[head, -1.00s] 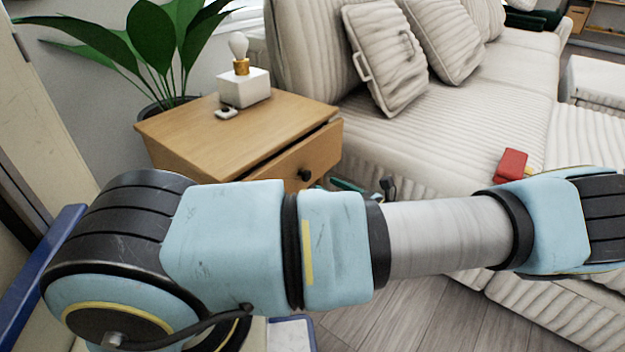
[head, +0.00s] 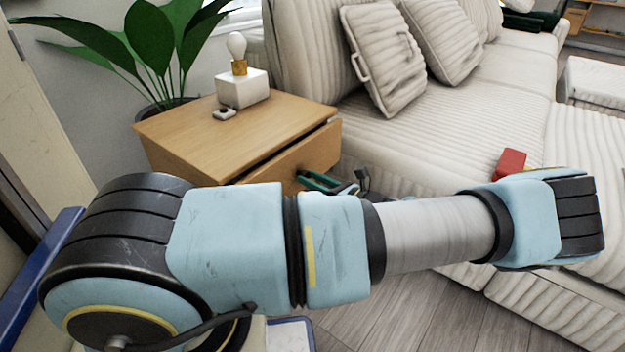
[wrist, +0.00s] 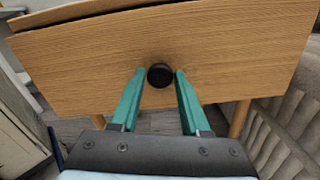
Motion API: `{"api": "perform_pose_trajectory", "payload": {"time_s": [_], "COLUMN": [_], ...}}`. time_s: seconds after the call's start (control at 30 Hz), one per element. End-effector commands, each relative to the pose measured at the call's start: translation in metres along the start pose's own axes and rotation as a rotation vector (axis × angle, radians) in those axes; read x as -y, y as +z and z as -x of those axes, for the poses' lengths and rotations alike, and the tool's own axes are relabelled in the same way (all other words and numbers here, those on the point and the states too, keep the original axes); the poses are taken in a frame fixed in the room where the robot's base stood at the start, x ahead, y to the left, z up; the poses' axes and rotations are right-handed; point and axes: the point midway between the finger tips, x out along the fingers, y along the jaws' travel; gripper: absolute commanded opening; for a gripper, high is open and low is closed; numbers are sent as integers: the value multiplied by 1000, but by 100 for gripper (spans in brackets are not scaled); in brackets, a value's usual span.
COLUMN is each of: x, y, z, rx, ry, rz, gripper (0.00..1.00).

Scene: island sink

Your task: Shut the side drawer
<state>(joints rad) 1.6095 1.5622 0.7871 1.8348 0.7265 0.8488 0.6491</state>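The wooden side table (head: 235,130) has a drawer whose front (head: 285,165) stands out a little from the body, with a dark gap along its top edge in the head view. In the wrist view the drawer front (wrist: 220,45) fills the upper part, with a round black knob (wrist: 160,75) in its middle. My gripper (wrist: 160,85) is open, its two green fingers on either side of the knob; I cannot tell whether they touch it or the wood. In the head view my gripper (head: 318,181) is at the drawer front, partly behind my arm, and the knob is hidden.
A potted plant (head: 165,55) is behind the table. A striped sofa (head: 450,110) with a red item (head: 511,162) is close on the right. Wooden floor (head: 400,315) shows below.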

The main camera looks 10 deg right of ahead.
Motion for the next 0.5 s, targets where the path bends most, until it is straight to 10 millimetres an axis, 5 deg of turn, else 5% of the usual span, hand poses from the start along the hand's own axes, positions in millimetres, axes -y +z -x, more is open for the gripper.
{"api": "perform_pose_trajectory", "payload": {"time_s": [0.37, 0.5], "x": [0, 0], "y": [0, 0], "z": [0, 0], "rx": [0, 0], "ry": [0, 0], "rz": [0, 0], "gripper": [2, 0]}}
